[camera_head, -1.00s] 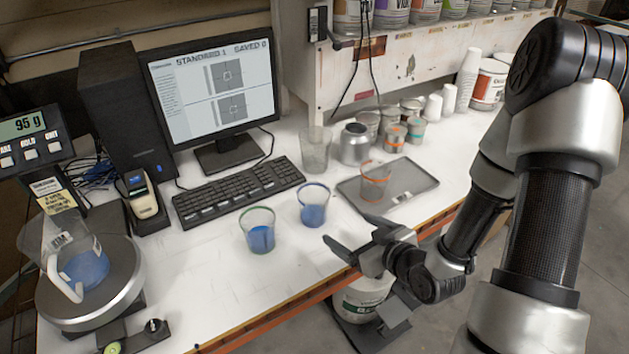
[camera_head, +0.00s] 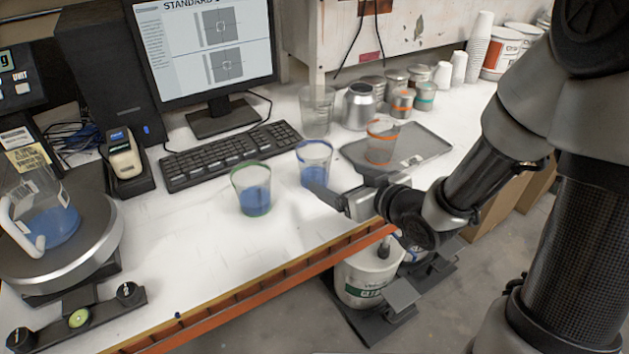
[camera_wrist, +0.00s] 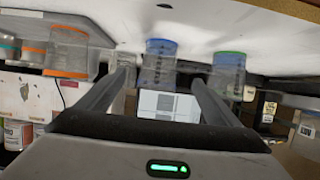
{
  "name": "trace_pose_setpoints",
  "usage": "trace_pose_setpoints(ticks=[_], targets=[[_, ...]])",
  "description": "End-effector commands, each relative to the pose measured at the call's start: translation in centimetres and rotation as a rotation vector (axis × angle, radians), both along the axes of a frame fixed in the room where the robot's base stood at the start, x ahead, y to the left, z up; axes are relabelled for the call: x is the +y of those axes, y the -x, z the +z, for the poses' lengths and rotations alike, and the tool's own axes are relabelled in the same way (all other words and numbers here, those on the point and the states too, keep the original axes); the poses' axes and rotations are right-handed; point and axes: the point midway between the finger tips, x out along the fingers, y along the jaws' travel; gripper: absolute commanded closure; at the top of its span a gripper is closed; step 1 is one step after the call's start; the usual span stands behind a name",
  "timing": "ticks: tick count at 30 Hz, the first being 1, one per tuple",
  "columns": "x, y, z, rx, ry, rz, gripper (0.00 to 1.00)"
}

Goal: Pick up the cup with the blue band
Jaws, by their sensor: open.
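The cup with the blue band (camera_head: 314,168) is clear, holds blue liquid and stands upright on the white bench. My gripper (camera_head: 338,182) is open, low over the bench, just right of this cup; one finger overlaps the cup's lower edge in the head view. In the wrist view, which is upside down, the blue-banded cup (camera_wrist: 159,62) shows between the two spread fingers of my gripper (camera_wrist: 158,82), ahead of them. I cannot tell whether a finger touches it.
A green-banded cup (camera_head: 251,190) with blue liquid stands left of it. Behind are a keyboard (camera_head: 230,157), a clear cup (camera_head: 316,112) and several cans. The bench's orange front edge (camera_head: 290,268) is near.

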Motion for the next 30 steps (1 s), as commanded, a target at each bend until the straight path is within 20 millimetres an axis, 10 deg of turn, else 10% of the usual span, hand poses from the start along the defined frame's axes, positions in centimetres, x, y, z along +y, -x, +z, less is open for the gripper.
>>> trace_pose_setpoints(ticks=[30], targets=[[6.4, -9.7, -4.6, 0.002, -0.001, 0.001, 0.14]])
